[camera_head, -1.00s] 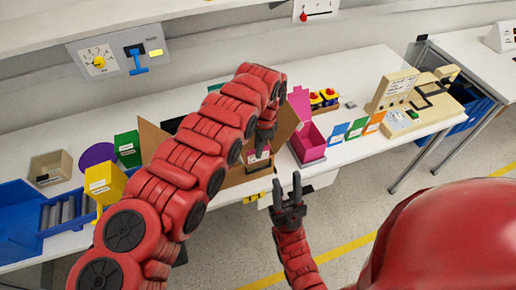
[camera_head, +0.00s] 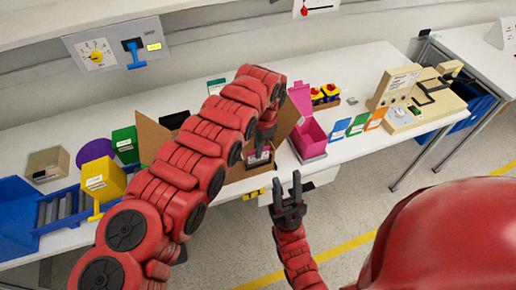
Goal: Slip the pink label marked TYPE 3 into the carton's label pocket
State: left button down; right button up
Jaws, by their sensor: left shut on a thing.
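The brown carton (camera_head: 246,176) stands open near the table's front edge with its flaps spread, mostly hidden behind my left arm. My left gripper (camera_head: 262,152) points down at the carton's opening. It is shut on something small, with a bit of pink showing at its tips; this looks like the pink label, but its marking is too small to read. I cannot tell whether it touches the carton or its label pocket, which I cannot make out. My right gripper (camera_head: 288,186) is open and empty, in front of the table's edge and right of the carton.
A magenta open box (camera_head: 312,139) stands close right of the carton. Blue, green and orange cards (camera_head: 357,126) stand farther right, before a beige machine (camera_head: 402,86). A yellow box (camera_head: 102,180) and blue tray (camera_head: 18,215) are at left.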

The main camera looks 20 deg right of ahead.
pick_arm(q)
jog(key=shift+f+b, duration=0.3)
jog(key=shift+f, duration=0.2)
jog(key=c, duration=0.9)
grip_release()
jog(key=shift+r, duration=0.1)
jog(key=shift+d+r, duration=0.1)
jog(key=shift+r, duration=0.25)
jog(key=r+b, duration=0.1)
jog(key=r, duration=0.1)
jog(key=r+b, duration=0.1)
jog(key=r, duration=0.2)
jog(key=d+r+b, duration=0.1)
jog(key=r, duration=0.1)
jog(key=shift+d+r, duration=0.1)
jog(key=shift+r, duration=0.25)
jog(key=r, duration=0.2)
jog(key=shift+d+r, duration=0.2)
jog(key=shift+r, duration=0.15)
notch_tip(320, 180, up, 6)
jog(key=p, duration=1)
jog(key=shift+d+p, duration=0.15)
jog(key=shift+p, duration=0.2)
